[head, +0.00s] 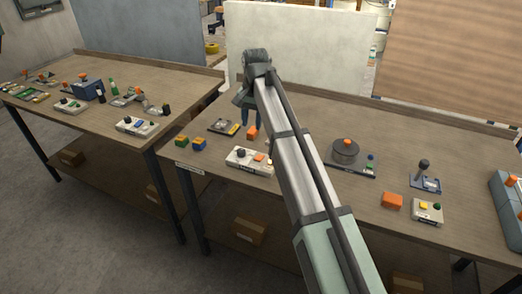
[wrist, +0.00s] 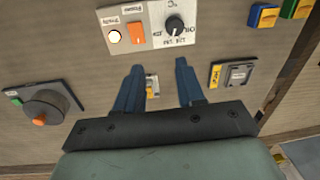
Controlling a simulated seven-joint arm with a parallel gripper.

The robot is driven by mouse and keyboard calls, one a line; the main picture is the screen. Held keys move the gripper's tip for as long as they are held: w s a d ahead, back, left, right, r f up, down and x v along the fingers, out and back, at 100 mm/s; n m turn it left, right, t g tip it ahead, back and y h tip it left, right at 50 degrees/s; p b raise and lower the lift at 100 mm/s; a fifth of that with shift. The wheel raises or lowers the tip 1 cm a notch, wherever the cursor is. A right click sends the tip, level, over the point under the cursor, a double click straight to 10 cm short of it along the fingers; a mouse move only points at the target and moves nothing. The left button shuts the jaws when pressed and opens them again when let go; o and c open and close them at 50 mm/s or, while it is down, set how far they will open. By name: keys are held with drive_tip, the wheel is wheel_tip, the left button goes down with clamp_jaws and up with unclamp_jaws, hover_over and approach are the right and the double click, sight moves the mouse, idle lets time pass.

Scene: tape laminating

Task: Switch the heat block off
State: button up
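A white control box (wrist: 148,42) lies at the top of the wrist view, its labels upside down; I take it as the heat block, though I cannot read its name. It carries a black knob (wrist: 175,25), an orange switch marked Power (wrist: 136,33) and a round pale light marked Ready (wrist: 114,36). The same box (head: 238,163) sits near the table's front edge in the head view. My gripper (wrist: 160,72) is open, its two blue fingers apart, pointing down over the table behind the box and not touching it.
A small pale and orange item (wrist: 152,86) shows between the fingers, partly hidden. A dark unit with a yellow label (wrist: 232,74) lies to one side, a round dark device (wrist: 45,107) to the other. Coloured blocks (wrist: 264,16) stand near the front edge.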

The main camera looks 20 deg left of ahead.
sight(261, 155)
drive_tip(key=shift+m+h, duration=0.4)
drive_tip(key=shift+h, duration=0.1)
drive_tip(key=d+f, duration=0.1)
drive_tip(key=f, duration=0.3)
drive_tip(key=d+f, duration=0.1)
drive_tip(key=f, duration=0.3)
drive_tip(key=d+f, duration=0.1)
drive_tip(key=f, duration=0.3)
drive_tip(key=shift+w, duration=0.2)
